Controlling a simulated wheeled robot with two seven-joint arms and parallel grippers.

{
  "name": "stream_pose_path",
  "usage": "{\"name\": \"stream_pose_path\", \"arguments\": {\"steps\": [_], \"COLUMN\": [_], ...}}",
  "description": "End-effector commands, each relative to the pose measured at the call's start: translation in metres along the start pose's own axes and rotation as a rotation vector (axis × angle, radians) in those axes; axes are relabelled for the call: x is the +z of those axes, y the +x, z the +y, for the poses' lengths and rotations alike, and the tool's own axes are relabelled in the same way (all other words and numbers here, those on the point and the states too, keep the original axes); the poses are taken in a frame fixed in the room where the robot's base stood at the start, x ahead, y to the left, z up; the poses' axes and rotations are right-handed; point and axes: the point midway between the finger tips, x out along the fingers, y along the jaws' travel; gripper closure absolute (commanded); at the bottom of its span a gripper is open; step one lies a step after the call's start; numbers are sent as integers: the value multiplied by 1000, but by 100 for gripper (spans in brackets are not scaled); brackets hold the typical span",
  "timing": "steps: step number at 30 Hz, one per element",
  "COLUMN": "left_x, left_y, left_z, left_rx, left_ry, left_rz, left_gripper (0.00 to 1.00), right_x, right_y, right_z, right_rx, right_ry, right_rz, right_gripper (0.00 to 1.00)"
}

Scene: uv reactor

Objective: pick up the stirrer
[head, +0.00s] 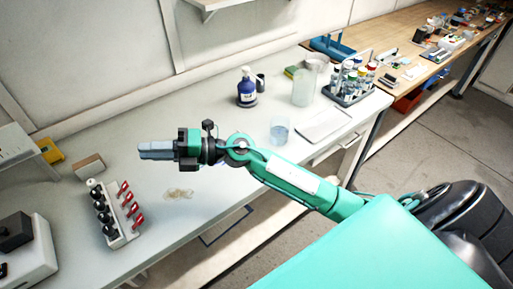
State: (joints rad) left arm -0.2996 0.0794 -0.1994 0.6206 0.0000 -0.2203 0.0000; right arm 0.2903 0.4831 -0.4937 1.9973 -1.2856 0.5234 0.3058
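I cannot single out a stirrer for certain in the head view. My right gripper (154,150) reaches left over the white bench (205,120), with its grey-blue fingers pointing left. The fingers overlap into one block from this angle, so any gap between them is hidden. No held object shows at them. A white block with black knobs and red-handled pieces (112,212) stands on the bench to the lower left of the gripper, apart from it. My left gripper is out of view.
A blue pump bottle (247,88), a clear beaker of liquid (279,131), a taller clear vessel (303,88), a white flat plate (323,125) and a bottle rack (350,82) stand toward the right. A cardboard box (89,166) stands left. A brownish patch (178,193) lies below my gripper.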

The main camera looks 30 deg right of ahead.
Motion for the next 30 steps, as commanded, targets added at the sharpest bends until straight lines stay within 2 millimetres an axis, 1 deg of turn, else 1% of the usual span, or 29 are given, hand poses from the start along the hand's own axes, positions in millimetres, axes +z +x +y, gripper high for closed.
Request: {"name": "stream_pose_path", "arguments": {"steps": [2, 4, 5, 6, 8, 9, 11, 12, 14, 15, 17, 18, 21, 24, 27, 30], "left_x": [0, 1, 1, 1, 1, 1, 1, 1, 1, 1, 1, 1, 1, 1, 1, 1], "left_y": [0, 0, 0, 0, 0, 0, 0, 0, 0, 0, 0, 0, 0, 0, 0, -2], "left_z": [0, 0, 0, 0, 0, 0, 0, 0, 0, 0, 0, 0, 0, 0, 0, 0], "left_rx": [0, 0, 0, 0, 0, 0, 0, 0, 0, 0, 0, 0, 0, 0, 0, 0], "left_ry": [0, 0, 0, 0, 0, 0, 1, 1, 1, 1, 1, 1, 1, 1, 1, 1], "left_rz": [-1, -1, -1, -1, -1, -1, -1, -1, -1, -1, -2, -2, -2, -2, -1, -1], "left_gripper": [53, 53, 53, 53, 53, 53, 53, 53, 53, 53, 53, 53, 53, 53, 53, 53], "right_x": [-2, -3, -2, 1, 9, 16, 29, 39, 58, 70, 91, 104, 133, 153, 164, 168], "right_y": [1, -3, -7, -13, -26, -36, -54, -68, -91, -108, -135, -152, -193, -224, -243, -252], "right_z": [-16, -34, -42, -53, -68, -78, -90, -97, -104, -106, -106, -104, -93, -77, -66, -63], "right_rx": [-122, -241, -296, -374, -496, -581, -716, -810, -954, -1053, -1203, -1300, -1519, -1683, -1784, -1828], "right_ry": [-93, -163, -190, -225, -271, -297, -331, -349, -370, -377, -381, -378, -354, -320, -292, -276], "right_rz": [125, 227, 267, 319, 389, 430, 485, 516, 553, 573, 591, 597, 595, 578, 562, 555], "right_gripper": [82, 82, 82, 82, 82, 82, 82, 82, 82, 82, 82, 82, 82, 82, 82, 82]}}
